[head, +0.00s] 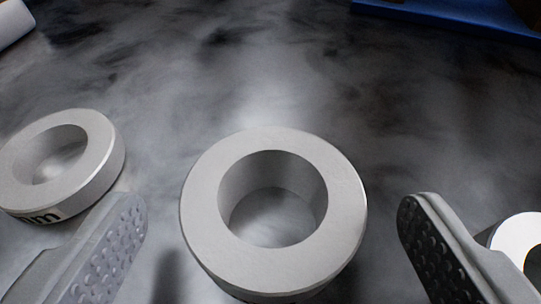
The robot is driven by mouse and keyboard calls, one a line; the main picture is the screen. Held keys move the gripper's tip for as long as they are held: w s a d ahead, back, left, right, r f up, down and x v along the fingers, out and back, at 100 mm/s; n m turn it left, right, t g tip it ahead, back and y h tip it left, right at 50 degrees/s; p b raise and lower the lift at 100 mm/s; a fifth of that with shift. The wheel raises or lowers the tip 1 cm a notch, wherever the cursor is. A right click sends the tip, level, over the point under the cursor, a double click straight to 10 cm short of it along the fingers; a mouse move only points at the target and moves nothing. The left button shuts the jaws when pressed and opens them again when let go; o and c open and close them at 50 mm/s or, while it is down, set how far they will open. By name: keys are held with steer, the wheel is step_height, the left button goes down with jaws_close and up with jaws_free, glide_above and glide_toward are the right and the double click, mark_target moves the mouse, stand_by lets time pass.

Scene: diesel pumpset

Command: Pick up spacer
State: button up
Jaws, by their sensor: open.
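A thick pale grey ring, which looks like a spacer (205,207), lies flat with its hole facing up at the lower middle of the head view. The grey surface shows through its hole. My gripper (272,235) is open, with one studded finger to the left of this ring and one to the right. Both fingers look clear of it, and nothing is held. A thinner ring (98,160) lies at the left, beyond the left finger, with dark lettering on its side that is only partly readable. The task does not show which ring is meant.
A white-topped round part (515,236) is cut off at the right edge, partly behind the right finger. A blue object (450,18) is at the top right, and a pale object (12,22) at the top left. The mottled grey surface (270,75) beyond the rings is clear.

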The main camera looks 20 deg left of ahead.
steer(key=shift+x, duration=1.05)
steer(key=c, duration=1.2)
steer(key=shift+r, duration=0.1)
